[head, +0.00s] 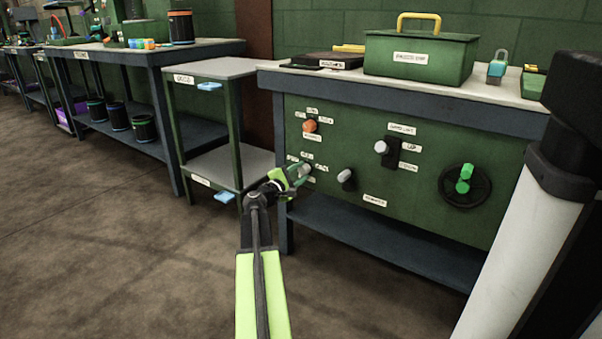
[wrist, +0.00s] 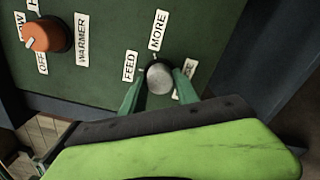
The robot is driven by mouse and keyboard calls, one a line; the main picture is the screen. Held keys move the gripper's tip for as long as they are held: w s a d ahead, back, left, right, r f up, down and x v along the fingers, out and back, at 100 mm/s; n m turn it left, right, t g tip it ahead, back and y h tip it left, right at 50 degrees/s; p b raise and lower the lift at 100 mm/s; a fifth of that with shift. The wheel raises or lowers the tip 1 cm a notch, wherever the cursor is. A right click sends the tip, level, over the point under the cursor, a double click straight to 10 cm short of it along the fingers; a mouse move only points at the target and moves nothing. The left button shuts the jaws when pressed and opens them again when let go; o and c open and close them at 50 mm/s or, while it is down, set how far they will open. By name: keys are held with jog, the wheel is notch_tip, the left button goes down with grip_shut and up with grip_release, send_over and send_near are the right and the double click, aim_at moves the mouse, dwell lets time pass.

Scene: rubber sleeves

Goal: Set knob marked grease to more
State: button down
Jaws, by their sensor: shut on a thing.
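The round silver knob (wrist: 159,79) is on the green panel, between the two green fingers of my gripper (wrist: 160,84) in the wrist view. My gripper is shut on it. A MORE label (wrist: 158,31) is above the knob in this view, and a FEED label (wrist: 130,66) is to its left. A label ending in SE (wrist: 189,76), partly hidden by a finger, is to its right. The part below the knob is hidden by my gripper. In the head view my gripper (head: 303,171) is at the panel's left side. I cannot tell the knob's exact setting.
An orange knob (head: 310,126) marked WARMER is above my gripper on the panel. A grey knob (head: 346,176), a light switch knob (head: 382,147) and a black handwheel (head: 466,186) are to the right. A grey shelf cart (head: 247,159) stands close on the left.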

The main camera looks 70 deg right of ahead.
jog(key=m, duration=0.6)
jog(key=shift+s+m, duration=0.25)
jog(key=shift+m, duration=0.05)
jog(key=m, duration=0.5)
dwell(0.4)
jog(key=c, duration=0.9)
grip_release()
jog(key=shift+w, duration=0.1)
jog(key=v, duration=1.7)
jog(key=shift+a, duration=0.2)
